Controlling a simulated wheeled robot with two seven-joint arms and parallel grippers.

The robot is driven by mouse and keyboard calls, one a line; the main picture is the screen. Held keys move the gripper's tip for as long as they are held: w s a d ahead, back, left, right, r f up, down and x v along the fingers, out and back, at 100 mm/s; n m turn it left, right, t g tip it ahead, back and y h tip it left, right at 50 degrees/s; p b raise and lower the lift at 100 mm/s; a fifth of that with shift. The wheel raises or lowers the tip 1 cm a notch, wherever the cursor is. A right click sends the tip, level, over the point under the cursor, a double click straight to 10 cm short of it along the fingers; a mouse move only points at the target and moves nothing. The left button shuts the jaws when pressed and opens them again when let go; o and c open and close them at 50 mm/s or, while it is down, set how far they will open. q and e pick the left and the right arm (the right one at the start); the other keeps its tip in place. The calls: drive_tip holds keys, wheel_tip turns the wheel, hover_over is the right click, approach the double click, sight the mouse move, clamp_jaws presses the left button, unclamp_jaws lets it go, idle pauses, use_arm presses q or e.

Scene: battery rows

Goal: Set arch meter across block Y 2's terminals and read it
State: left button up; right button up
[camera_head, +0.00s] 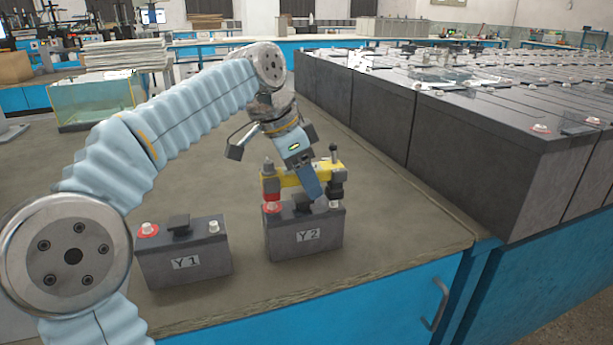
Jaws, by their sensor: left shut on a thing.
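Block Y 2 (306,241) is a dark grey battery block with a white label, near the table's front right. The arch meter (285,181) is yellow, with a red foot at its left and a black foot at its right. It is over the top of block Y 2, with its feet at the two terminals. I cannot tell whether both feet touch. My left gripper (309,186) is shut on the arch meter from above and partly hides its middle. No reading is legible. My right gripper is not in view.
Block Y 1 (184,254), with a red-ringed terminal, stands left of block Y 2. A long row of large grey battery cells (462,140) lies along the right. A glass tank (92,100) stands at the back left. The table (400,215) is clear right of Y 2.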

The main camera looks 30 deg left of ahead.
use_arm(q)
drive_tip(key=shift+f+b, duration=0.8)
drive_tip(key=shift+f, duration=0.25)
drive_tip(key=o, duration=1.4)
drive_tip(key=shift+c, duration=0.2)
drive_tip(key=shift+r, duration=0.25)
drive_tip(key=p+v, duration=0.4)
drive_tip(key=v, duration=0.8)
drive_tip(key=shift+r, duration=0.25)
drive_tip(key=shift+s+a+r, duration=0.15)
drive_tip(key=shift+s+r, duration=0.05)
drive_tip(key=shift+r, duration=0.2)
